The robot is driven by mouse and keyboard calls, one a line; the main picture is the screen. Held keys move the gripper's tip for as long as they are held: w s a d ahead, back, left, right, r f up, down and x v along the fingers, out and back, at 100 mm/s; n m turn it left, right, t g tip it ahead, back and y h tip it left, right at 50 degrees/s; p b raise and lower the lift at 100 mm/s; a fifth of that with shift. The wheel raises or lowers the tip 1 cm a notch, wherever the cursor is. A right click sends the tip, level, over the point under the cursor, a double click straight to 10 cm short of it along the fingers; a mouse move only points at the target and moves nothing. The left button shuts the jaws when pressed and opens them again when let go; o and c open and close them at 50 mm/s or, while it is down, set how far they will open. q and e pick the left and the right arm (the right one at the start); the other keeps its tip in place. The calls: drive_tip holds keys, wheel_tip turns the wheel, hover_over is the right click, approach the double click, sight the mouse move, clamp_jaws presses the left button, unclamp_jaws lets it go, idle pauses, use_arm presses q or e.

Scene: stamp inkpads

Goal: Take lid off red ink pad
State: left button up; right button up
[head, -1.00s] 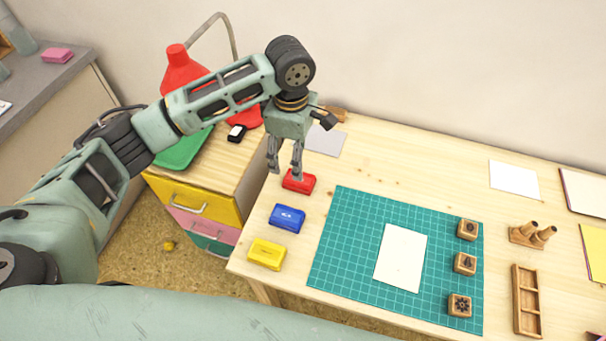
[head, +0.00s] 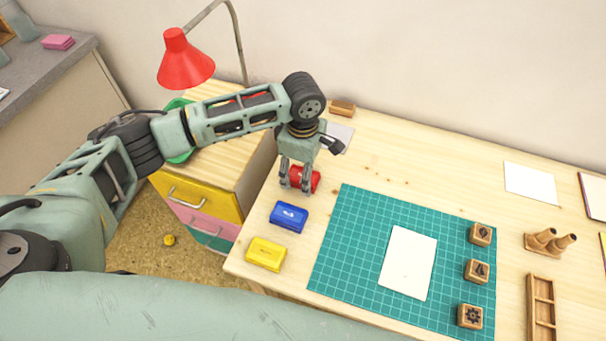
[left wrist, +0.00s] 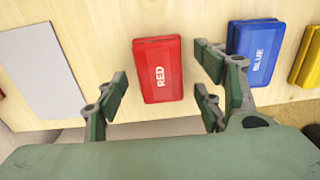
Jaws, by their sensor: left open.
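The red ink pad (head: 305,179) lies on the wooden table near its left edge, with its lid on. In the left wrist view its closed lid (left wrist: 158,70) shows the word RED. My left gripper (head: 296,187) is open at the pad, partly covering it in the head view. In the left wrist view the open fingers of the left gripper (left wrist: 158,90) are spread to either side of the red pad, with gaps between fingers and pad. Whether they are down at the pad's height is hard to tell. My right gripper is not in view.
A blue ink pad (head: 289,217) and a yellow ink pad (head: 266,254) lie in a row in front of the red one. A green cutting mat (head: 345,235) with white paper and wooden stamps is to the right. A red lamp (head: 186,62) stands behind.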

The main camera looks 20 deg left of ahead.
use_arm(q)
drive_tip(key=c, duration=0.9)
